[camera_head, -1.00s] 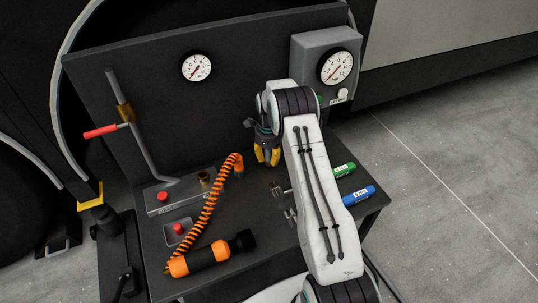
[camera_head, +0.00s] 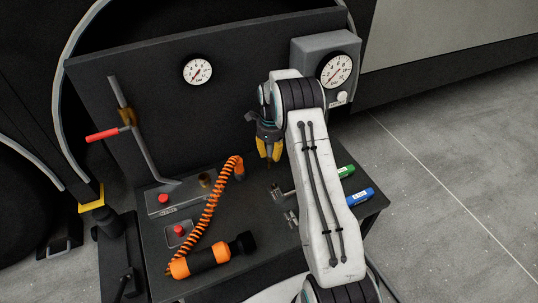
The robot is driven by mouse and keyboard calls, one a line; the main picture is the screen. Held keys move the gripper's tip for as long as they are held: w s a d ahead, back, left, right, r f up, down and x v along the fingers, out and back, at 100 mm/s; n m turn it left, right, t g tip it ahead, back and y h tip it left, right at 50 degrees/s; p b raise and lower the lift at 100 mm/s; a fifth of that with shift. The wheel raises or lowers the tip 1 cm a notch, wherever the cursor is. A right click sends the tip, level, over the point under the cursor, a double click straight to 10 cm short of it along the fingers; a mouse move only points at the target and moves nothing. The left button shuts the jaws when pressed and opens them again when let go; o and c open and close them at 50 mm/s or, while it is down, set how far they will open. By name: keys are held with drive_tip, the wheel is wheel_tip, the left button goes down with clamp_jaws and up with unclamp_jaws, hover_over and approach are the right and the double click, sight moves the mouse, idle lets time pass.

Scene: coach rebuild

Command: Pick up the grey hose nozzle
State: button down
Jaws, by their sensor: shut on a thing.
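My gripper (camera_head: 269,160) hangs over the back part of the dark bench, with its yellow fingers pointing down and close together. A small dark grey piece shows between and just below the fingertips; it appears to be the grey hose nozzle (camera_head: 269,165). Most of it is hidden by the fingers, so its full shape cannot be told. Whether it touches the bench top is also unclear.
The bench (camera_head: 262,262) carries an orange-and-black torch (camera_head: 205,258), an orange coiled hose (camera_head: 208,212) and metal fittings (camera_head: 281,192). Green (camera_head: 345,171) and blue (camera_head: 360,196) markers lie right of my arm. Gauges are behind.

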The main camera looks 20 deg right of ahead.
drive_tip(key=s+d+r+p, duration=0.3)
drive_tip(key=s+r+p, duration=0.2)
drive_tip(key=s+r, duration=0.5)
drive_tip(key=shift+d+r, duration=0.25)
drive_tip(key=shift+r, duration=0.35)
idle(0.4)
drive_tip(key=shift+a, duration=0.1)
